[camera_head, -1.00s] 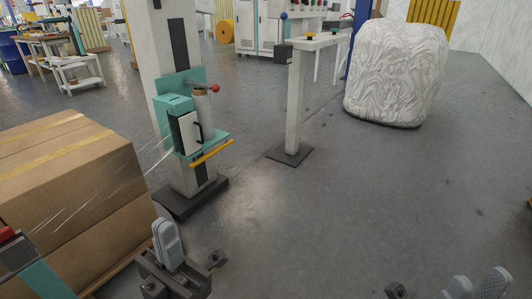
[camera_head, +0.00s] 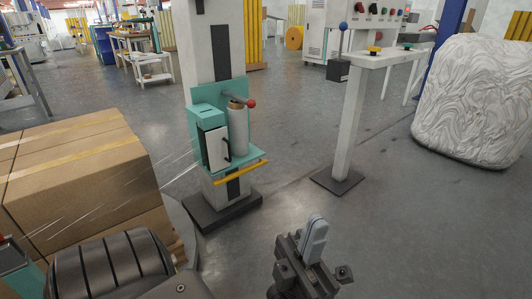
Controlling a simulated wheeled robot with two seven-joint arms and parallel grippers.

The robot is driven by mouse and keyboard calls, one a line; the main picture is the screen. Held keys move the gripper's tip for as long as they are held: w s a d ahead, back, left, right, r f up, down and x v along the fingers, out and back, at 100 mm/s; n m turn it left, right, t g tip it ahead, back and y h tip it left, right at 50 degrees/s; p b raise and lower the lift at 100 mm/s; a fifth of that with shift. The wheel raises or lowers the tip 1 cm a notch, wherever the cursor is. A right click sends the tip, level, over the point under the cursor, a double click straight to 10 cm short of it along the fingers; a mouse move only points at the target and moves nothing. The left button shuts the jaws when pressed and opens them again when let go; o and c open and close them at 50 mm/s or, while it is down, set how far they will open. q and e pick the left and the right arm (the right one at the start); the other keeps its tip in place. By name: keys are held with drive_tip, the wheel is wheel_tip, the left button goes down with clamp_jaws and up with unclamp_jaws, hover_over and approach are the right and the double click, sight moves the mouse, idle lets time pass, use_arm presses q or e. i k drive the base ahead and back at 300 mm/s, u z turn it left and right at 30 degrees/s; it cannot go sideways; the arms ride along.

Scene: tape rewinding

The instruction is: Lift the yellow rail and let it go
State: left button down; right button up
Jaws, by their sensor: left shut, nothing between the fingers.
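The yellow rail (camera_head: 241,172) is a thin bar along the front lower edge of the teal carriage (camera_head: 209,115) on a white column. A pale roll stands upright in the carriage under a red-knobbed lever. My left gripper (camera_head: 316,232) is at the bottom centre, below and to the right of the rail and apart from it. Its grey fingers are together and nothing shows between them. My right gripper is out of the picture.
Stacked cardboard boxes (camera_head: 75,170) stand at the left, with clear film stretching toward the carriage. A white control stand (camera_head: 350,125) with buttons is right of the column. A large wrapped bale (camera_head: 475,100) is at the far right. The floor between is clear.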

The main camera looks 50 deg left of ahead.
sight(221, 182)
drive_tip(key=u, duration=0.35)
drive_tip(key=i, duration=0.7)
drive_tip(key=u, duration=0.8)
drive_tip(key=i, duration=0.6)
drive_tip(key=z, duration=0.05)
